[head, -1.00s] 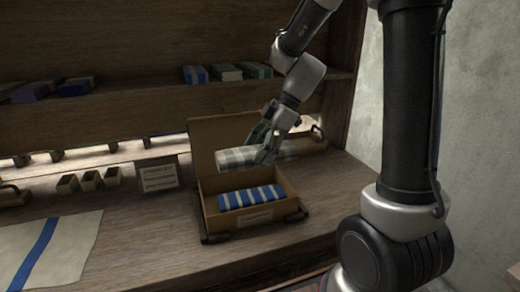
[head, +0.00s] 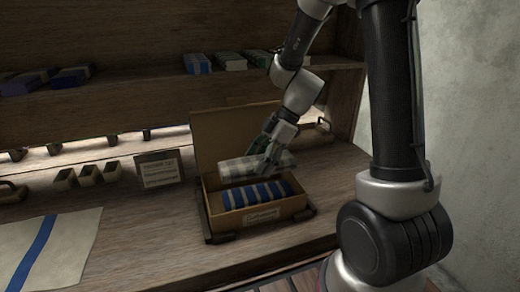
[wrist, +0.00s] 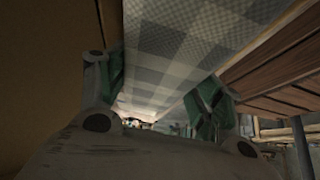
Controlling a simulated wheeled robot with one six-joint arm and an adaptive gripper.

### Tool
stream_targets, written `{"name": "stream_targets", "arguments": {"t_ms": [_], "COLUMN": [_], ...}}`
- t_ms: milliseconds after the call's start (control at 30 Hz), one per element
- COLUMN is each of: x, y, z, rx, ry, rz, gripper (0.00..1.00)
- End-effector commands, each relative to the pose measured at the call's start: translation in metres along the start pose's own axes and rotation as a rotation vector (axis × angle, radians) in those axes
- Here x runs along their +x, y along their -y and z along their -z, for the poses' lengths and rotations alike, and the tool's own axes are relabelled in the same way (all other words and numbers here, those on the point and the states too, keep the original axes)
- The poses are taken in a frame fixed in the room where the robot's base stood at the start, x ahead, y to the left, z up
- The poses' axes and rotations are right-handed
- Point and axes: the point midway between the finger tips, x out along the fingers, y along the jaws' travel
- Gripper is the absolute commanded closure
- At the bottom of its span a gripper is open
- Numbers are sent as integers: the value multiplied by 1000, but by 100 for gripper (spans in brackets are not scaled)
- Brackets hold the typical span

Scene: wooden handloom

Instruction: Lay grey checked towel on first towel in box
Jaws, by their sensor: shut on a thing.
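The grey checked towel (head: 238,168) is a folded roll in my gripper (head: 262,165), held over the back part of the open box (head: 210,205). It also fills the upper middle of the wrist view (wrist: 180,40), between the two green-padded fingers (wrist: 160,95). My gripper is shut on it. The first towel (head: 255,194), blue with pale stripes, lies in the box below and in front of the grey towel. The grey towel hides the box's back part. I cannot tell whether the two towels touch.
The box lid (head: 222,130) stands open behind. A small sign (head: 160,172) and several small blocks (head: 88,175) are to the left. A flat white cloth with a blue stripe (head: 45,245) lies at front left. Folded towels (head: 197,64) sit on the shelf above.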

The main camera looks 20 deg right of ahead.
Motion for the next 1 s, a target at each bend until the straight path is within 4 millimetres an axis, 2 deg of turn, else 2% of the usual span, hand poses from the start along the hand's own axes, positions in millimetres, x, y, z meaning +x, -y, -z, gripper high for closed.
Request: {"name": "stream_targets", "arguments": {"t_ms": [500,700,1000], "x": [53,62,63], "y": [0,0,0], "z": [-35,-40,-41], "rx": [1,1,0], "ry": [1,0,1], "rz": [1,0,-1], "gripper": [60,60,60]}}
